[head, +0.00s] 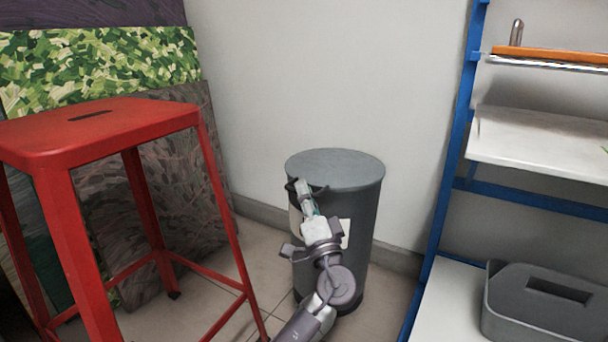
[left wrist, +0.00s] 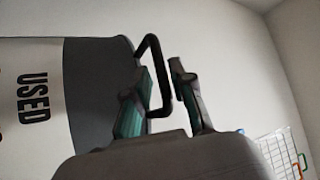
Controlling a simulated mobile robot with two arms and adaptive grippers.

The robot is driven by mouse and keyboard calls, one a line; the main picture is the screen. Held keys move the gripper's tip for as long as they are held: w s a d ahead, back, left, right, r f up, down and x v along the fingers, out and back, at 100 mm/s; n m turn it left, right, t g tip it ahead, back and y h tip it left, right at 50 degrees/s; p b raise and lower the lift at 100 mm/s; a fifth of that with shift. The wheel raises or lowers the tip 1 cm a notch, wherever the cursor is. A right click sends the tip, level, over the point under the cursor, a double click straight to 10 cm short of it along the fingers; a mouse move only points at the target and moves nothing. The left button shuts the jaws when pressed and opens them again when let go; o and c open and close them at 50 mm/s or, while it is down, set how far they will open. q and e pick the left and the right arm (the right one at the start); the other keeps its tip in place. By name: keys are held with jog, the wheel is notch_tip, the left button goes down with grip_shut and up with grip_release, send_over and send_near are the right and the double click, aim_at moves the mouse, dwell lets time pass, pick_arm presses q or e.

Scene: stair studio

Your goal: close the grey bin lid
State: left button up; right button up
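The grey bin (head: 358,240) stands upright on the floor against the wall. Its round grey lid (head: 338,168) lies flat across the top in the head view, with no gap visible at the rim. My left gripper (head: 305,190) is at the bin's upper front left, by a black loop handle (left wrist: 153,60) near the rim. In the left wrist view the left gripper's two fingers (left wrist: 163,95) are apart, with part of the handle between them; I cannot tell whether they touch it. My left arm hides part of the bin's front. My right gripper is not in view.
A red stool (head: 105,125) stands close on the left of the bin. A blue-framed shelf (head: 455,150) stands on the right, with a grey caddy (head: 545,305) on its low board. Patterned panels (head: 150,190) lean behind the stool. Some tiled floor shows between stool and bin.

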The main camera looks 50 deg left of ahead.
pick_arm(q)
notch_tip(320, 180, up, 9)
jog(key=shift+s+f, duration=0.15)
jog(key=shift+f, duration=0.1)
